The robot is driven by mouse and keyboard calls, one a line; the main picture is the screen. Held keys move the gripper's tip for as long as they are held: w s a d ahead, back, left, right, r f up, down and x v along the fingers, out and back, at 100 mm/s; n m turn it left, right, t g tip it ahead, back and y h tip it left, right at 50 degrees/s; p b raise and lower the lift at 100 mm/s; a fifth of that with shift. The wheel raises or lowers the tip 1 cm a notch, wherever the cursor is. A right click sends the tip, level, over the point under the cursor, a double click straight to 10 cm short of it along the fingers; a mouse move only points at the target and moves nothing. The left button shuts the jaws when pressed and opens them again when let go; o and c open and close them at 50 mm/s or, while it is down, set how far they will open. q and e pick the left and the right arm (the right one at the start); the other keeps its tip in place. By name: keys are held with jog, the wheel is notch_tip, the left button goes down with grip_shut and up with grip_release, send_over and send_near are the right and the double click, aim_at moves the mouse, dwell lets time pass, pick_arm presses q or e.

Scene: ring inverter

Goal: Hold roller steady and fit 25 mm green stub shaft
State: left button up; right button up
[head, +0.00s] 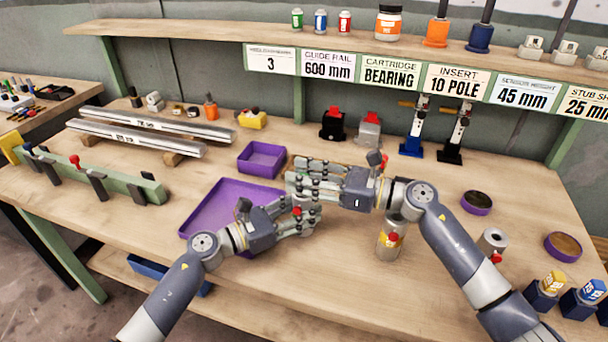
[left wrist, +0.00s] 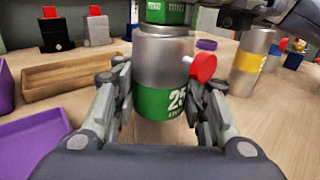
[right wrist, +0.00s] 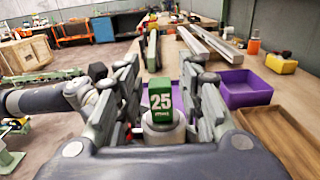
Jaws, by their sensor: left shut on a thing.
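The silver roller (left wrist: 163,60) stands upright in the left wrist view, with a green 25 band and a red knob on its side. My left gripper (head: 304,215) is shut on the roller around its green band; in the head view the fingers hide most of the roller. The green stub shaft (right wrist: 160,102), marked 25 mm, stands upright on the roller's top in the right wrist view; its lower part also shows in the left wrist view (left wrist: 165,12). My right gripper (head: 303,181) is open, with its fingers on either side of the stub shaft.
A purple tray (head: 195,215) and a smaller purple bin (head: 262,160) are beside the grippers. Another roller (head: 388,243) with a yellow band stands to the right, near my right arm. Yellow and blue stub pieces (head: 552,285) stand in holders at the right front.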

pick_arm(q)
jog(key=shift+r, duration=0.1)
pick_arm(e)
notch_tip(320, 180, up, 10)
jog(key=shift+f, duration=0.1)
dwell(0.5)
